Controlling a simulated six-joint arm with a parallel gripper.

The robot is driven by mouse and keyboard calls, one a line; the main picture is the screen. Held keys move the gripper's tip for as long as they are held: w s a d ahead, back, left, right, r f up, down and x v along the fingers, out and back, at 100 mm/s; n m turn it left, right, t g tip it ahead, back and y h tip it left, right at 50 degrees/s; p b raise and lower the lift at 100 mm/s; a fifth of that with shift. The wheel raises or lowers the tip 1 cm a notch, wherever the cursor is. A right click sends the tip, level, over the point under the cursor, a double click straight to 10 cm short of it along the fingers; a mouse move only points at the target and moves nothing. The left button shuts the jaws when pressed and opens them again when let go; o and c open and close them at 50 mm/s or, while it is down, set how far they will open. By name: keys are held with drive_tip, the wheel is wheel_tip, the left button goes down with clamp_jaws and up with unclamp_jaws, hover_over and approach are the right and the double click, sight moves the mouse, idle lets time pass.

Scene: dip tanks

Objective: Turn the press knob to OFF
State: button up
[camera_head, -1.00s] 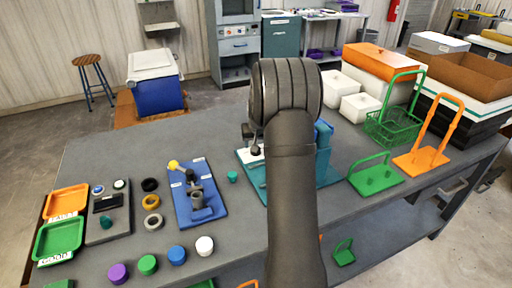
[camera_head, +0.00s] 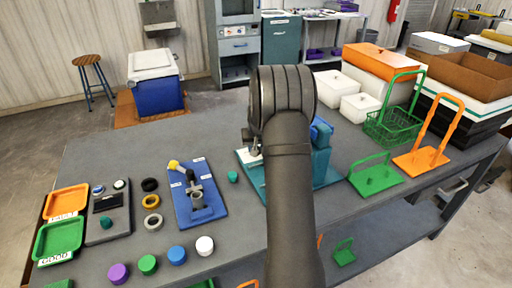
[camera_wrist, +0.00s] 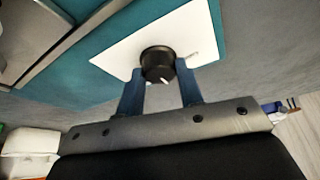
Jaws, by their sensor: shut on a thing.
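The press knob (camera_wrist: 157,64) is a round black knob on a white plate (camera_wrist: 112,54) in the wrist view. A pale pointer line on it points down toward my gripper. My gripper (camera_wrist: 158,77) is shut on the knob, one blue finger on each side. Small marks on the plate beside the knob's right side are too blurred to read. In the head view the teal press (camera_head: 322,165) stands behind my arm, which hides the knob and most of the press.
A blue fixture board (camera_head: 207,207) with a yellow-tipped lever is left of the press. A small teal cap (camera_head: 233,176) lies between them. Green (camera_head: 376,178) and orange (camera_head: 421,158) handled racks stand to the right. Several coloured caps line the front.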

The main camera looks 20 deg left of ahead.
drive_tip(key=n+g+y, duration=0.1)
drive_tip(key=n, duration=0.3)
drive_tip(key=shift+w+d, duration=0.1)
drive_tip(key=shift+w, duration=0.05)
drive_tip(key=shift+n+g+y, duration=0.3)
drive_tip(key=shift+n+g, duration=0.15)
drive_tip(key=shift+n, duration=0.75)
drive_tip(key=shift+n+g+y, duration=0.3)
drive_tip(key=shift+n+g, duration=0.15)
drive_tip(key=shift+n, duration=0.75)
drive_tip(key=o, duration=1)
